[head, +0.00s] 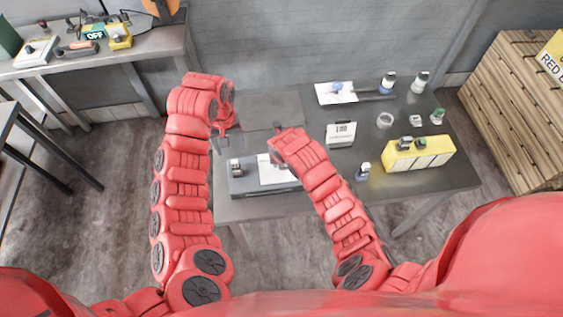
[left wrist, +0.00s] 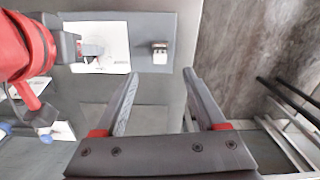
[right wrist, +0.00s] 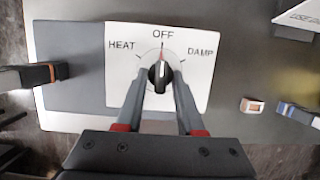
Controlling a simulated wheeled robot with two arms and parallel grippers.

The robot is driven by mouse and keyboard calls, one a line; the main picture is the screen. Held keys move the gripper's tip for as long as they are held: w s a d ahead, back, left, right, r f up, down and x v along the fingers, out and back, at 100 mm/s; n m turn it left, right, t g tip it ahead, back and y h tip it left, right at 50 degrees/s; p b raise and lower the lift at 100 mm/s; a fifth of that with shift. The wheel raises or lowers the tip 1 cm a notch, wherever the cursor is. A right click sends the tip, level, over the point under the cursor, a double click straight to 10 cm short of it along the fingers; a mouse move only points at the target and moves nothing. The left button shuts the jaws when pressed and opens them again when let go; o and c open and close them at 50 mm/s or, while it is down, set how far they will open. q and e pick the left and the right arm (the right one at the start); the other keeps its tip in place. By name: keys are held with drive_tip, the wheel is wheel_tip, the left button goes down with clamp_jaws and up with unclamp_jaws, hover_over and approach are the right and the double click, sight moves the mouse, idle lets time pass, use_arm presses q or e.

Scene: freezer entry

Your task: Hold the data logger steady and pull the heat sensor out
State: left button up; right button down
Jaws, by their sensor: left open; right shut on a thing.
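The data logger, a low grey box (head: 262,186), lies at the table's near left edge. Its white panel (right wrist: 125,75) reads HEAT, OFF and DAMP around a black knob (right wrist: 159,76), whose red mark points at OFF. My right gripper (right wrist: 158,80) is shut on this knob. A small block with a pale top, apparently the heat sensor (left wrist: 160,53), stands on the bare grey part beside the panel; it also shows in the head view (head: 236,168). My left gripper (left wrist: 160,76) is open and empty, with the block ahead between its fingertips, apparently not touching. The sensor's lower end is hidden.
A yellow box (head: 425,155) with small items on it stands right on the table. A white sign (head: 341,135), a glass ring (head: 385,120) and several small bottles stand behind. A wooden crate (head: 510,110) is at far right. My arms are close together over the box.

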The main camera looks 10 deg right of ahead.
sight(236, 166)
use_arm(q)
drive_tip(key=shift+f+m, duration=0.1)
drive_tip(key=shift+m, duration=0.6)
drive_tip(key=shift+f, duration=0.3)
wheel_tip(236, 166, down, 11)
drive_tip(key=shift+f, duration=0.1)
clamp_jaws()
